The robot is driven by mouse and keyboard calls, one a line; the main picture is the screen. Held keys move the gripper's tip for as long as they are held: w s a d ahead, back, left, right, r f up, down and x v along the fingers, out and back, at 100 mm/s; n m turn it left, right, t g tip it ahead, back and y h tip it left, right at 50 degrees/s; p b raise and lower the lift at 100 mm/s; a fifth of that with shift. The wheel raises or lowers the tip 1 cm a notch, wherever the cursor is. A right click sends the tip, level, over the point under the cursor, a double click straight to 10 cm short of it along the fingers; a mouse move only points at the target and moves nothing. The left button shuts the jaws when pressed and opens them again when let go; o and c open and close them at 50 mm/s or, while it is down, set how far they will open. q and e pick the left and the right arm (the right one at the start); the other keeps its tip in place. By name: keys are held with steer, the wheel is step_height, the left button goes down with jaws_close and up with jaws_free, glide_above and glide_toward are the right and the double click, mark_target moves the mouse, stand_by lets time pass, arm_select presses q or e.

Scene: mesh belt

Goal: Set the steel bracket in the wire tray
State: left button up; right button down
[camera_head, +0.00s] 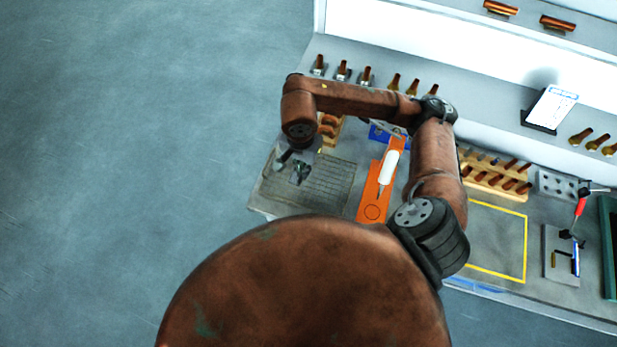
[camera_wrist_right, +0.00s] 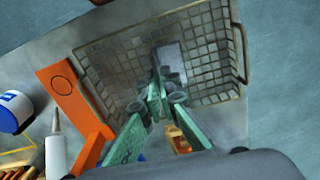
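The wire tray (camera_head: 333,181) is a shallow mesh basket at the left end of the bench. It fills the upper middle of the wrist view (camera_wrist_right: 112,62), with a wire handle at its right end. My right gripper (camera_head: 301,172) points down over its left part. In the wrist view its green fingers (camera_wrist_right: 160,82) reach into the tray and come close together. A pale grey flat piece (camera_wrist_right: 170,56), probably the steel bracket, shows at their tips inside the tray. Whether the fingers grip it or only stand beside it is unclear. My left gripper is not in view.
An orange board (camera_head: 372,196) with a white bottle (camera_head: 388,168) lies right of the tray; the wrist view shows the board close to its rim. A wooden rack (camera_head: 497,180) and a yellow-outlined area (camera_head: 497,240) are farther right. My right arm hides part of the bench.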

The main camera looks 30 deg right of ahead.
steer(key=s+a+r+m+p, duration=0.1)
steer(key=s+m+p, duration=0.25)
steer(key=m, duration=1.05)
steer(key=s+r+m+p, duration=0.15)
steer(key=s+m, duration=0.35)
steer(key=m, duration=0.8)
steer(key=m+p, duration=0.3)
steer(key=m, duration=0.5)
glide_above(304, 181)
steer(key=s, duration=0.1)
step_height(304, 181, down, 8)
steer(key=shift+a+f, duration=0.1)
steer(key=shift+f, duration=0.05)
steer(key=shift+w+f+p, duration=0.4)
steer(key=shift+w+f, duration=0.05)
steer(key=shift+f, duration=0.3)
step_height(304, 181, down, 2)
steer(key=shift+f+p, duration=0.1)
steer(key=shift+p, duration=0.4)
steer(key=shift+f, duration=0.2)
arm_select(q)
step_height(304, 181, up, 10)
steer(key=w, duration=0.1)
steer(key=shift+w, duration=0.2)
